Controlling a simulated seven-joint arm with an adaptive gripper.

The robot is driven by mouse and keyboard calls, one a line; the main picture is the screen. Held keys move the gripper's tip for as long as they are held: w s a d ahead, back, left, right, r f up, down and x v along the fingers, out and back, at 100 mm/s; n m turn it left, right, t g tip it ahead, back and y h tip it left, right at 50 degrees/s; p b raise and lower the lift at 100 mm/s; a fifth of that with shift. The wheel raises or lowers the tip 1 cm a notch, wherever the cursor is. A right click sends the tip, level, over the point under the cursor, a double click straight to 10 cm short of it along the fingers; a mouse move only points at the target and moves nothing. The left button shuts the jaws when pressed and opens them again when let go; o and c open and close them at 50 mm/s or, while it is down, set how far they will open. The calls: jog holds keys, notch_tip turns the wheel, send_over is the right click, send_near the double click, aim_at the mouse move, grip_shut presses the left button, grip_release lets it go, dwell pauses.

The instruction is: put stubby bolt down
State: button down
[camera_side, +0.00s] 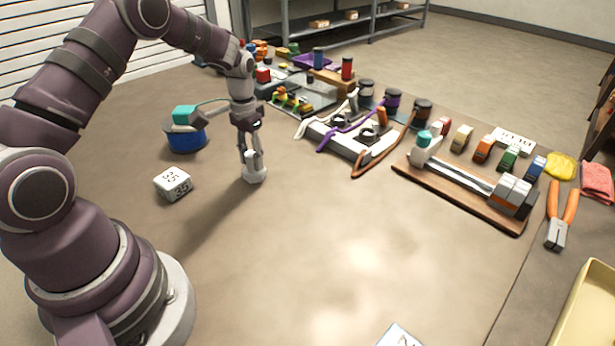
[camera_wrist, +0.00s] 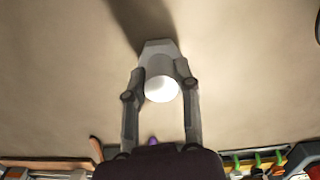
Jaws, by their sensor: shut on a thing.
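The stubby bolt (camera_side: 255,174) is pale grey-white, with a wide angular head at the bottom and a short round shank above. It is upright at the tabletop in the side view, left of centre. My gripper (camera_side: 250,158) points down from above and is shut on the shank. In the wrist view, the bolt (camera_wrist: 160,72) sits between the two fingers of my gripper (camera_wrist: 161,84), its round white end facing the camera. The head appears to touch the table or be just above it; I cannot tell which.
A white block marked 35 (camera_side: 173,183) and a blue round container (camera_side: 185,137) with a teal piece stand to the left. A grey-white fixture with cables (camera_side: 350,142) and a wooden board (camera_side: 460,198) with blocks lie to the right.

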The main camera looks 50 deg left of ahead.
aim_at(251, 154)
jog(key=c, duration=0.8)
grip_release()
jog(key=shift+f, duration=0.1)
notch_tip(251, 154, up, 12)
jog(key=s+d+r+m+t, duration=0.1)
jog(key=s+d+r+t, duration=0.2)
jog(key=s+d+r, duration=0.5)
jog(key=shift+s+d+f+m+t, duration=0.15)
jog(key=shift+s+d+f+t, duration=0.25)
jog(key=shift+s+d, duration=0.45)
jog(key=shift+s+d+f+m+t, duration=0.1)
jog(key=shift+s+d+f+t, duration=0.15)
jog(key=shift+s+d+t, duration=0.5)
jog(key=shift+s+d+f+m+t, duration=0.15)
jog(key=shift+s+d+f, duration=0.15)
jog(key=shift+s+d, duration=0.55)
jog(key=shift+s+a, duration=0.2)
jog(key=shift+a, duration=0.05)
